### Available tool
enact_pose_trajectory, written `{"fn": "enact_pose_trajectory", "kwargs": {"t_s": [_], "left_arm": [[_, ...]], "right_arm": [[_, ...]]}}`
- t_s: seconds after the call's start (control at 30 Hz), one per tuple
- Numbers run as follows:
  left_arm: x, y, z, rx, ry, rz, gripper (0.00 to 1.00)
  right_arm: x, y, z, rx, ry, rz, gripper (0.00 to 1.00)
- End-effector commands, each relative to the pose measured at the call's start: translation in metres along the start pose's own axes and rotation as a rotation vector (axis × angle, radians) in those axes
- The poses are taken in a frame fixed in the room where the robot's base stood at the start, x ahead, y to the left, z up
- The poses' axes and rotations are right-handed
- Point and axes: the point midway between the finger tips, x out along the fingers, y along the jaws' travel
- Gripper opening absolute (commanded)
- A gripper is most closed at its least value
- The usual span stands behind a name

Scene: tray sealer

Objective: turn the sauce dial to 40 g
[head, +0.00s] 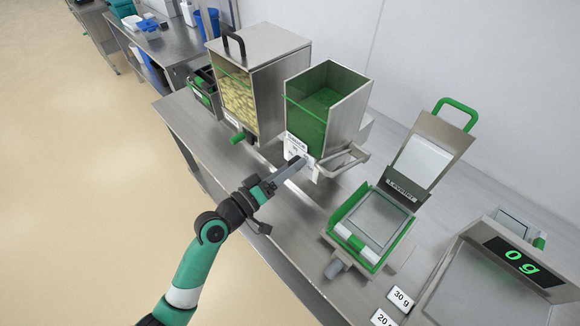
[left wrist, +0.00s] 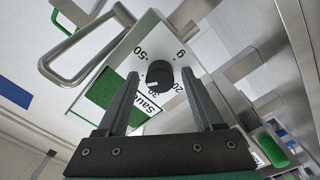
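The sauce dispenser (head: 345,110) is a steel hopper with green sauce behind a clear front. Its white dial plate (head: 297,148) faces my left arm. In the left wrist view the sauce dial (left wrist: 158,76) is a round black knob on the white plate (left wrist: 165,45), with printed numbers around it, including 50 and 20. A small white mark shows on the knob's lower edge; its exact setting is hard to read. My left gripper (head: 296,167) is open, its fingers (left wrist: 160,84) on either side of the knob with visible gaps. In the head view the gripper hides the knob. My right gripper is out of view.
A steel hopper of yellowish food (head: 240,100) stands left of the sauce dispenser. A bent metal handle (head: 345,160) sticks out at its right. The tray sealer (head: 375,225), a scale (head: 510,270) reading 0 g and a 30 g card (head: 400,298) are to the right.

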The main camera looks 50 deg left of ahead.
Motion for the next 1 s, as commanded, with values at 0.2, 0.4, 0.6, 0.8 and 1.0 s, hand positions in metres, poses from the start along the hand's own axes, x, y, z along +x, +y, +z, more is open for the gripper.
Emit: {"fn": "enact_pose_trajectory", "kwargs": {"t_s": [0.2,0.4,0.6,0.8,1.0], "left_arm": [[0.0,0.0,0.0,0.0,0.0,0.0,0.72],[-0.011,-0.001,0.0,-0.001,0.0,-0.004,0.72],[-0.055,-0.002,0.0,-0.003,0.001,-0.007,0.72],[-0.098,-0.002,0.0,-0.002,0.002,-0.006,0.72],[-0.116,-0.001,0.0,0.0,0.001,-0.002,0.72]], "right_arm": [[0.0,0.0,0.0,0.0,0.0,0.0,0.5],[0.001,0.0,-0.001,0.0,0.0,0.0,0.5],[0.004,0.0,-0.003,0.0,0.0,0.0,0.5],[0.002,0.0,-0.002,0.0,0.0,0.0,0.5],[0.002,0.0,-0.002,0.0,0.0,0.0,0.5]]}}
